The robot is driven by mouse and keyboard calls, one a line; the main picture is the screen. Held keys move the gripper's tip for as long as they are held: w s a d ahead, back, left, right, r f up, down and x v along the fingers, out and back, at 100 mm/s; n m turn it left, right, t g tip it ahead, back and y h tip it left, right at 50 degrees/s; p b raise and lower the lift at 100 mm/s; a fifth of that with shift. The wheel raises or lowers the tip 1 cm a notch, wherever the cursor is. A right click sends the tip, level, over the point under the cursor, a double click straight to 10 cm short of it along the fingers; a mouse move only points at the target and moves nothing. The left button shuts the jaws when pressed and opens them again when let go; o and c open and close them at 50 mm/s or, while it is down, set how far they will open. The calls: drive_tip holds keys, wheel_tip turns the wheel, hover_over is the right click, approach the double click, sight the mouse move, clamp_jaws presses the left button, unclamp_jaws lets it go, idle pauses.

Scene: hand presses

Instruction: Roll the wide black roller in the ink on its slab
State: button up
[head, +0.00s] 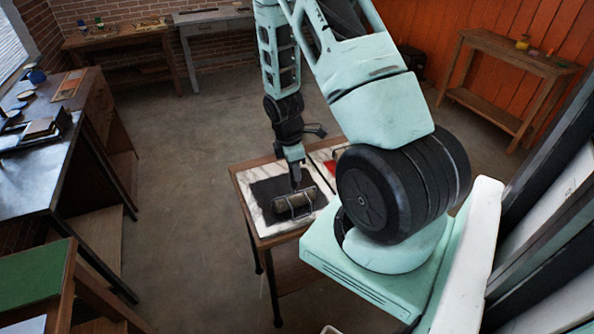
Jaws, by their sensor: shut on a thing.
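The wide roller (290,203) is a dark cylinder in a metal frame. It is on or just above the black ink patch (262,188); I cannot tell whether it touches. The ink lies on a white marbled slab (241,180) on a small wooden table. My gripper (296,184) points down over the slab and is shut on the roller's handle, which it mostly hides.
A red patch (331,167) shows on the small table to the right, partly behind my arm. A desk (40,170) with tools stands at the left, and a green-topped table (30,280) at the lower left. A wooden bench (515,60) stands at the right wall. The floor between is clear.

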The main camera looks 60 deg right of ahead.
drive_tip(key=shift+w+d, duration=3.35)
drive_tip(key=shift+w, duration=2.1)
drive_tip(key=shift+s+a+p, duration=0.15)
drive_tip(key=shift+s+a, duration=0.85)
drive_tip(key=shift+s, duration=0.6)
drive_tip(key=shift+s+a+p, duration=0.2)
drive_tip(key=shift+s+a, duration=0.75)
drive_tip(key=shift+s, duration=0.65)
drive_tip(key=shift+s+a+p, duration=0.15)
drive_tip(key=shift+s+a, duration=0.85)
drive_tip(key=shift+s, duration=0.6)
drive_tip(key=shift+s+a+b, duration=0.2)
drive_tip(key=shift+s+a, duration=0.3)
drive_tip(key=shift+s, duration=0.35)
drive_tip(key=shift+s+a+b, duration=0.15)
drive_tip(key=shift+s+a, duration=0.35)
drive_tip(key=shift+s, duration=0.3)
drive_tip(key=shift+r, duration=0.1)
